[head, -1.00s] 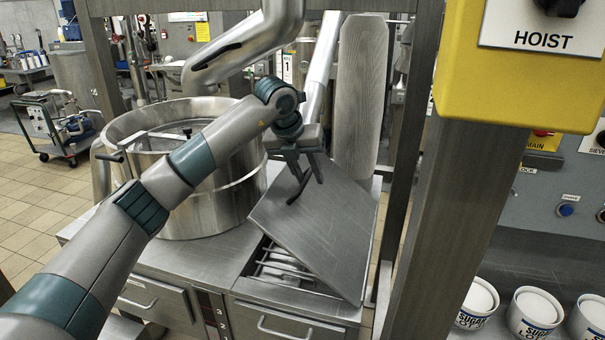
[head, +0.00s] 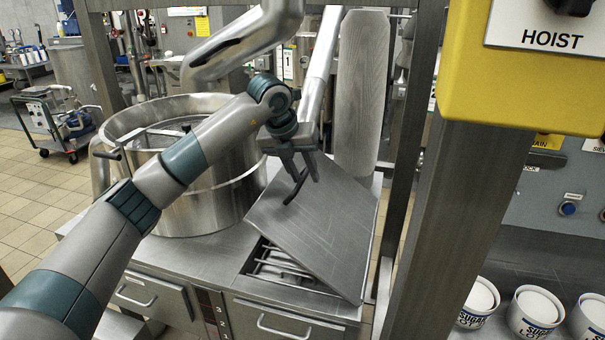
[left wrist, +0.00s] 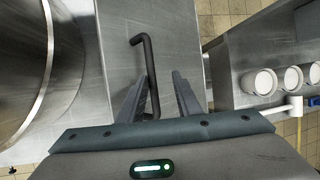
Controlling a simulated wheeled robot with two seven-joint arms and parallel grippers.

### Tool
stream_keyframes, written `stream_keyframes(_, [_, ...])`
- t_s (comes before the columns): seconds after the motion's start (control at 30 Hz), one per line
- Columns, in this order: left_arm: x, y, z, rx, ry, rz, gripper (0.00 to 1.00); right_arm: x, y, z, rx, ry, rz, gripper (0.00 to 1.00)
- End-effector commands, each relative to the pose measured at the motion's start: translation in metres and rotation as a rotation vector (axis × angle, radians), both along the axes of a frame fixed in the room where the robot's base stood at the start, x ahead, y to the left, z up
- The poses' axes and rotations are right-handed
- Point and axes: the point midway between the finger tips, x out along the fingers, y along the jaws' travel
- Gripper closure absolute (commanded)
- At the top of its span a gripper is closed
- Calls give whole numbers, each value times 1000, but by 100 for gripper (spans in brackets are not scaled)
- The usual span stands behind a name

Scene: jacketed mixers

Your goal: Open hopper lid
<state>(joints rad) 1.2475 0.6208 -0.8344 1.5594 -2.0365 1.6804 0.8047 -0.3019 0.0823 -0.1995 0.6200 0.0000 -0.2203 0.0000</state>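The hopper lid (head: 330,235) is a flat grey metal plate. It stands tilted up over the hopper opening (head: 285,270), where metal bars show under its near left edge. The lid's dark bent handle (head: 294,189) sticks up near its upper left part; it also shows in the left wrist view (left wrist: 147,65). My left gripper (head: 304,178) is over the lid at the handle. In the left wrist view its fingers (left wrist: 160,80) are apart, with the handle's bar close beside the left finger; I cannot tell whether they touch. My right gripper is not in view.
A round steel mixer vessel (head: 205,180) stands left of the hopper. A steel post (head: 425,200) and the yellow hoist box (head: 520,85) are at the right. Several white sugar tubs (head: 535,312) stand at lower right. A large pipe (head: 245,45) hangs above the vessel.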

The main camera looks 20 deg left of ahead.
Motion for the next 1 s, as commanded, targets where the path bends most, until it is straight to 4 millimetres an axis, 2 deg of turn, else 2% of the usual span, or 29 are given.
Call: stream_keyframes(1.0, [-21, -24, 52, 0, -2, -1, 70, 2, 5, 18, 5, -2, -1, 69])
